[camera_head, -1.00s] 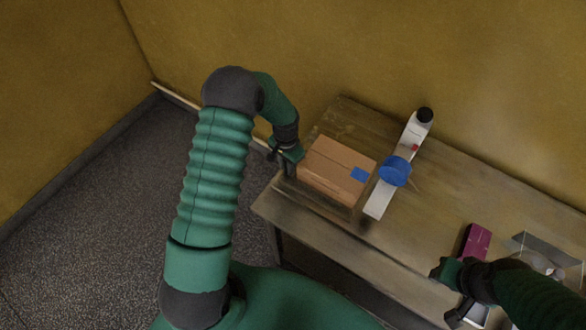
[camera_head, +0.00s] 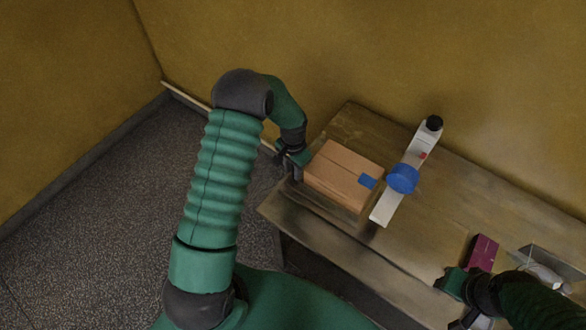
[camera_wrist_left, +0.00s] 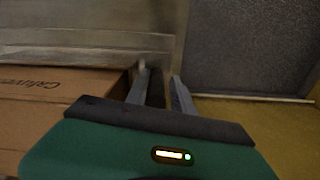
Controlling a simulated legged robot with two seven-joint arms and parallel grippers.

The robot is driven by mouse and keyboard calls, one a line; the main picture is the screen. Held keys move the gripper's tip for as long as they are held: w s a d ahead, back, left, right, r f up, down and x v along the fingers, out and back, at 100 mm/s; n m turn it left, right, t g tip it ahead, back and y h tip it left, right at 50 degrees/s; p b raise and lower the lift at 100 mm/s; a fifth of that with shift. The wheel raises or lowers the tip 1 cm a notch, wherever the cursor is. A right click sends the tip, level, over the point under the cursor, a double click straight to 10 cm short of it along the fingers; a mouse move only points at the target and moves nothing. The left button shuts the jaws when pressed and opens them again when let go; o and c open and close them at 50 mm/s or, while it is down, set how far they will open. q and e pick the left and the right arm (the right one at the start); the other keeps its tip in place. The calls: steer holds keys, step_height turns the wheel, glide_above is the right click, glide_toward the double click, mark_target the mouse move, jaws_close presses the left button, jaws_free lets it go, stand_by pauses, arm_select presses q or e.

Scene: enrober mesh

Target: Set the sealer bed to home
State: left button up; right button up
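A brown cardboard box (camera_head: 340,176) with a patch of blue tape sits at the left end of the table, just left of a white bar (camera_head: 386,207) with a blue round part (camera_head: 403,179) and a black end. I cannot tell which part is the sealer bed. My left gripper (camera_head: 295,172) is at the box's left end. In the left wrist view its two fingers (camera_wrist_left: 160,92) stand apart beside the box (camera_wrist_left: 60,95), with a dark upright thing (camera_wrist_left: 155,88) between them. My right gripper (camera_head: 462,318) is low at the table's front edge, its fingers mostly hidden.
The wooden table (camera_head: 445,215) runs to the lower right, with bare room between the white bar and a magenta box (camera_head: 482,252). A clear and metallic item (camera_head: 545,265) stands right of that. Yellow walls rise behind, and speckled floor (camera_head: 95,215) lies to the left.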

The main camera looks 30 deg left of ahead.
arm_select(q)
step_height(320, 180, up, 17)
steer(key=b, duration=0.3)
steer(key=shift+f, duration=0.15)
steer(key=s+d+f+n+t+b, duration=0.1)
steer(key=s+d+f+b, duration=0.1)
steer(key=s+d+f, duration=0.2)
steer(key=s+d+f+n+t+b, duration=0.1)
steer(key=s+d+f+b, duration=0.2)
steer(key=s+d, duration=0.4)
steer(key=s+f, duration=0.1)
steer(key=s, duration=0.3)
steer(key=shift+s+d+t, duration=0.25)
steer(key=shift+d+t, duration=0.05)
